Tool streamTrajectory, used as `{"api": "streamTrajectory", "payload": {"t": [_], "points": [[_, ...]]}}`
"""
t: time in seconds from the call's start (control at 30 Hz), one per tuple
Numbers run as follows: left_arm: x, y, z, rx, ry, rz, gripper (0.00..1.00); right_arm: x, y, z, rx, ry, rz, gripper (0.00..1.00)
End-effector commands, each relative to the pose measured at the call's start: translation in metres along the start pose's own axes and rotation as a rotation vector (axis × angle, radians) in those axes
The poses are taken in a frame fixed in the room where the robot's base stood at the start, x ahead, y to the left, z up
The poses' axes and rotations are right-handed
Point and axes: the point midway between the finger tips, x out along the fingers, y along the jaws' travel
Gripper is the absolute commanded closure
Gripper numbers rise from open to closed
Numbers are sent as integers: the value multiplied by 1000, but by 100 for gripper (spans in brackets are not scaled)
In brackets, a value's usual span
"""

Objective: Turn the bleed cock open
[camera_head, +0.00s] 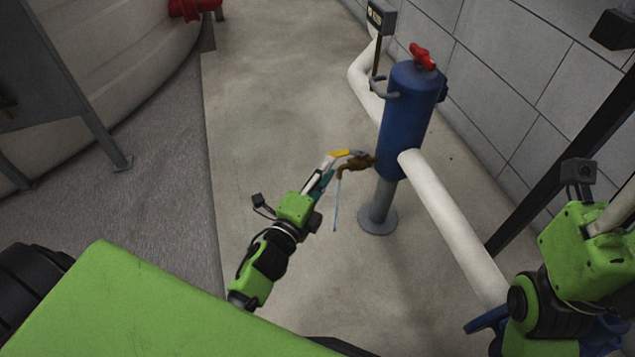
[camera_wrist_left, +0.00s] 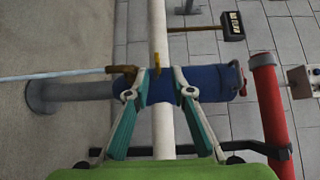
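The brass bleed cock (camera_head: 357,164) sticks out of the left side of an upright blue cylinder (camera_head: 408,115). Its yellow lever (camera_head: 345,153) sits above the brass body. A thin pale blue stream (camera_head: 336,205) runs down from the cock's spout; it also shows in the left wrist view (camera_wrist_left: 50,75). My left gripper (camera_head: 333,162) is at the cock. In the left wrist view its fingertips (camera_wrist_left: 160,80) stand apart, with the yellow lever (camera_wrist_left: 157,55) between and just beyond them; contact is unclear. My right gripper's body (camera_head: 590,245) is at the lower right, its fingertips hidden.
A red handle (camera_head: 422,56) tops the cylinder. A white pipe (camera_head: 455,220) runs from it toward the lower right, and a black sign box (camera_head: 381,16) stands behind. A block wall is on the right and a large tank on the left. The floor between is clear.

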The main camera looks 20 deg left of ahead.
Motion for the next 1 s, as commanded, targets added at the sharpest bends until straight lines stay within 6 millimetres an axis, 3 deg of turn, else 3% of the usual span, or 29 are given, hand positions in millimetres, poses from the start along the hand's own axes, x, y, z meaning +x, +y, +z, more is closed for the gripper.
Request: {"api": "streamTrajectory", "payload": {"t": [0.1,0.33,1.0], "points": [[-24,0,0,-1,0,2,78,0,0,0,0,1,-1,60],[-48,-1,0,-2,1,-1,78,0,0,0,0,2,-1,60],[-51,-1,0,-1,2,-2,78,1,0,-1,0,3,-1,60]]}}
